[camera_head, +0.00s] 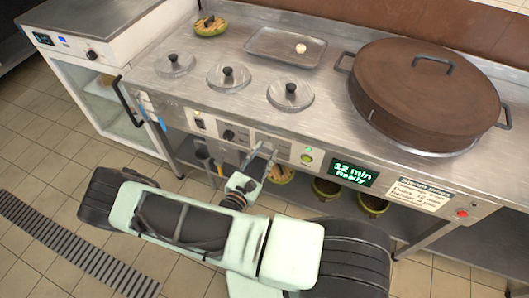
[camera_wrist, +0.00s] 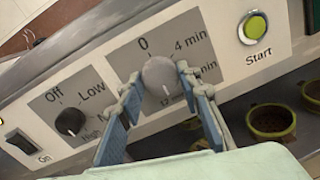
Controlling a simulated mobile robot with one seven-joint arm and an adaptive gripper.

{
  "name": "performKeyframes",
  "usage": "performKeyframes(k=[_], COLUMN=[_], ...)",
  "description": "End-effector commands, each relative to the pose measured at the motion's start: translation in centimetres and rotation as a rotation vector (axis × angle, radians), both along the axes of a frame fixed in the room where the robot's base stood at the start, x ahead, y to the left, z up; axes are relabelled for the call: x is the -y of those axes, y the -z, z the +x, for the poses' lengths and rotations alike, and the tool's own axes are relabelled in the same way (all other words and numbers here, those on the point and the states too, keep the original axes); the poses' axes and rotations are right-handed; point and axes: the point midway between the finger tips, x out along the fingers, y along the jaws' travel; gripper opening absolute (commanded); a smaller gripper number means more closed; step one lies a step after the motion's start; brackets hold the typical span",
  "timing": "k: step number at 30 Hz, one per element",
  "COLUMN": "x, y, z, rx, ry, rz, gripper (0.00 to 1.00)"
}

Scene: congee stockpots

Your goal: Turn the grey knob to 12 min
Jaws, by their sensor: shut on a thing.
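The grey knob (camera_wrist: 160,75) is on the front panel of the counter, on a grey dial plate marked 0, 4 min and 12, with other lettering partly hidden by my fingers. Its white mark points down toward the 12. My gripper (camera_wrist: 158,78) has one finger on each side of the knob and is shut on it. In the head view my gripper (camera_head: 261,158) reaches up to the panel and hides most of the knob. The green-lettered display (camera_head: 353,173) reads "12 min Ready".
A black knob (camera_wrist: 70,121) marked Off, Low and High and a black On switch (camera_wrist: 19,141) lie left of the dial. A green Start button (camera_wrist: 256,27) is to its right. A large brown lidded pot (camera_head: 420,95) stands on the counter above.

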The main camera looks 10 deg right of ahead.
Motion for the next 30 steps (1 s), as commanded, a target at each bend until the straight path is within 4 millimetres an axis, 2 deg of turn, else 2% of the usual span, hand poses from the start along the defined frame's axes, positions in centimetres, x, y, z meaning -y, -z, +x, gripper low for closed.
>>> performKeyframes(k=[13, 14, 18, 26, 30], x=[-0.04, -0.04, -0.03, -0.05, -0.68], y=[0.06, 0.06, 0.04, 0.02, 0.02], z=[-0.03, -0.02, -0.01, -0.02, -0.67], rx=[0.006, 0.006, 0.006, 0.006, 0.006], ry=[0.0, 0.0, 0.0, 0.0, -0.001], rz=[0.01, 0.01, 0.01, 0.008, 0.01], gripper=[0.08, 0.34, 0.49, 0.5, 0.5])
